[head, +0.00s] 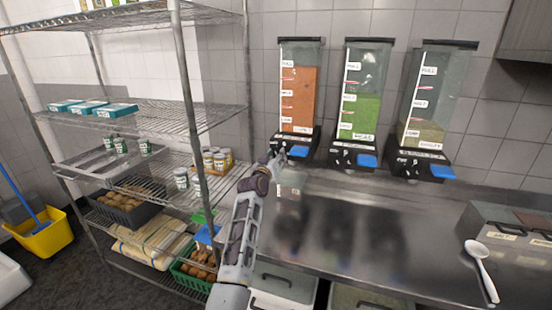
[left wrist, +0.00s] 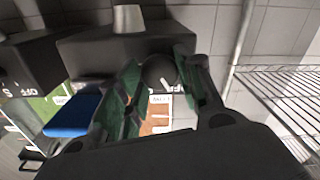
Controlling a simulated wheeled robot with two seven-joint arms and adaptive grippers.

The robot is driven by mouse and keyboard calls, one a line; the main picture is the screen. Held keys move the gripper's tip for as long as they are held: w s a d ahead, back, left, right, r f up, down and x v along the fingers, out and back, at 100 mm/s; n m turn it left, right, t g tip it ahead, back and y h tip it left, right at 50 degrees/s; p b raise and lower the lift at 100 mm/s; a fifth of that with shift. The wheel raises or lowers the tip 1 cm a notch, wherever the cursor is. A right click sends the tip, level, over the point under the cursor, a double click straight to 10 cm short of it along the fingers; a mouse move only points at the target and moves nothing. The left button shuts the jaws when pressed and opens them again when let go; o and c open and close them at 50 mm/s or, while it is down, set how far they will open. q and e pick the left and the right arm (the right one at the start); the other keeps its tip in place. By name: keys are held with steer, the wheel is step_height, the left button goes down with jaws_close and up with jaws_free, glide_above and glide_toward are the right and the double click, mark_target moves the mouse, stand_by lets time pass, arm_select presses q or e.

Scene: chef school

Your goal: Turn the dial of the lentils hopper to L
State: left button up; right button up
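The hopper with orange contents (head: 304,95), which I take for the lentils one, is the leftmost of three wall hoppers in the head view; its lower label is too small to read. Its black base shows in the left wrist view (left wrist: 105,48), upside down. A dark round dial knob (left wrist: 159,71) on that base sits between the fingers of my left gripper (left wrist: 160,75). The fingers are apart, one on each side of the knob; firm contact is not clear. In the head view my left gripper (head: 277,162) is at the base's left side. The dial's marks are hidden. My right gripper is not in view.
A hopper with green contents (head: 367,115) and one with pale contents (head: 424,133) stand to the right. Blue flaps (head: 299,151) jut from the bases. A wire shelf (head: 165,115) is on the left. The steel counter (head: 345,225) below is mostly clear; a white spoon (head: 482,268) lies right.

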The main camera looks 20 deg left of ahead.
arm_select(q)
steer(key=shift+c, duration=0.8)
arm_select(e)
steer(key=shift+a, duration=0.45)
